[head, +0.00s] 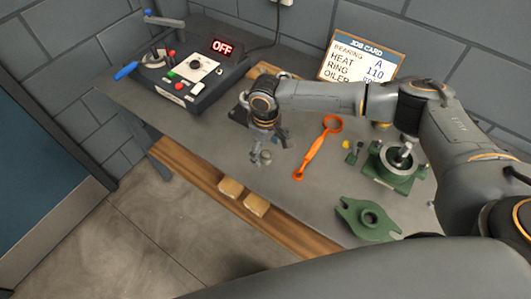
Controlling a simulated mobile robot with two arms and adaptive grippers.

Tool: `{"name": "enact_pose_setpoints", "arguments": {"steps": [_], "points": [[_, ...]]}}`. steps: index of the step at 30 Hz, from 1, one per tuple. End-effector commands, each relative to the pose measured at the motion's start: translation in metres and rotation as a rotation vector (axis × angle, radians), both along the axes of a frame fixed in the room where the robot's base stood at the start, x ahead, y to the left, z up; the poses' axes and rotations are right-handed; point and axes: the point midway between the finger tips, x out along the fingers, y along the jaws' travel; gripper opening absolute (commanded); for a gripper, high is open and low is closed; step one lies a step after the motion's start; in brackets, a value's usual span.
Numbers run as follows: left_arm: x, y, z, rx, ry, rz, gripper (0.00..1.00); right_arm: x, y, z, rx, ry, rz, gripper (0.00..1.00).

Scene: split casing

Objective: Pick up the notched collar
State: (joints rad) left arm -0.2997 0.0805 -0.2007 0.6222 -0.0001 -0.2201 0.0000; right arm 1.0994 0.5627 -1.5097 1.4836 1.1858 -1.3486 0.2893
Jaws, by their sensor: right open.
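A small grey-green ring-like piece (266,157), which looks like the notched collar, lies on the grey bench top near its front edge. It is too small for me to make out a notch. My right gripper (268,149) reaches in from the right and points down at this piece, with its fingers spread open around or just above it. I cannot tell whether the fingers touch it. Part of the piece is hidden by the fingers. My left gripper is not in view.
An orange ring-ended tool (314,152) lies right of the gripper. A green casing half (367,219) and a green housing with a metal ring (394,166) stand farther right. A control box (190,75) reading OFF and a job card (362,60) stand behind. Bare bench lies left.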

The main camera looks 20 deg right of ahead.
Motion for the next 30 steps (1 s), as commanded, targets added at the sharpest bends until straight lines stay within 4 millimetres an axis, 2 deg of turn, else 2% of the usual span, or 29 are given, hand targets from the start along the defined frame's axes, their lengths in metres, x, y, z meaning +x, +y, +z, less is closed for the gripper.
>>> {"name": "enact_pose_setpoints", "arguments": {"steps": [20, 23, 28, 30], "points": [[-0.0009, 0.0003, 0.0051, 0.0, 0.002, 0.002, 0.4, 0.0, 0.0002, -0.0047, 0.0, 0.0, 0.001, 0.79], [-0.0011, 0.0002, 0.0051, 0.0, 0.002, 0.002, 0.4, -0.0001, 0.0002, -0.0047, 0.0, 0.0, 0.001, 0.63], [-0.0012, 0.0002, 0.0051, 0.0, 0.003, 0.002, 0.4, -0.0001, 0.0001, -0.0047, 0.0, 0.0, 0.0, 0.28], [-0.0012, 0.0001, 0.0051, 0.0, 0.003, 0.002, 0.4, -0.0001, 0.0, -0.0047, 0.0, 0.0, 0.0, 0.28]]}}
